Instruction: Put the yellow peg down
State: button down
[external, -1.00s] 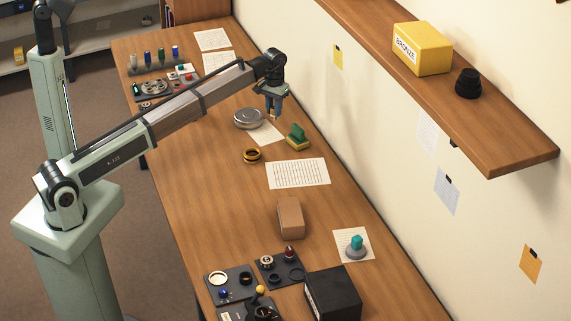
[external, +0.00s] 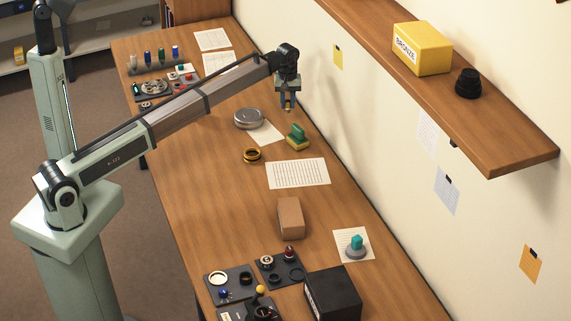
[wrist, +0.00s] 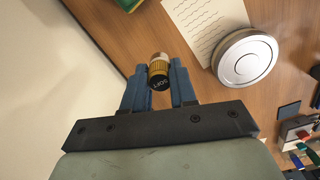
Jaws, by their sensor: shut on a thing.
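The yellow peg (wrist: 158,66) is a short yellow-gold cylinder with a black end bearing pale lettering. It sits between the two blue fingers of my gripper (wrist: 159,78) in the wrist view, and the fingers are shut on it. In the external view my gripper (external: 288,102) is above the far part of the table near the wall, pointing down. Only a small bit of the peg shows below the fingertips there. The peg appears clear of the tabletop.
A round silver tin (external: 248,119) lies on paper left of my gripper; it also shows in the wrist view (wrist: 245,60). A green and yellow block (external: 297,138) and a black-gold ring (external: 252,156) are nearer. A shelf (external: 490,130) overhangs the right.

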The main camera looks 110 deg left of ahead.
aim_at(288, 101)
jog(key=shift+f, duration=3.9)
jog(key=c, duration=0.9)
grip_release()
jog(key=shift+f, duration=0.1)
notch_tip(288, 101, up, 12)
jog(key=shift+r, duration=0.15)
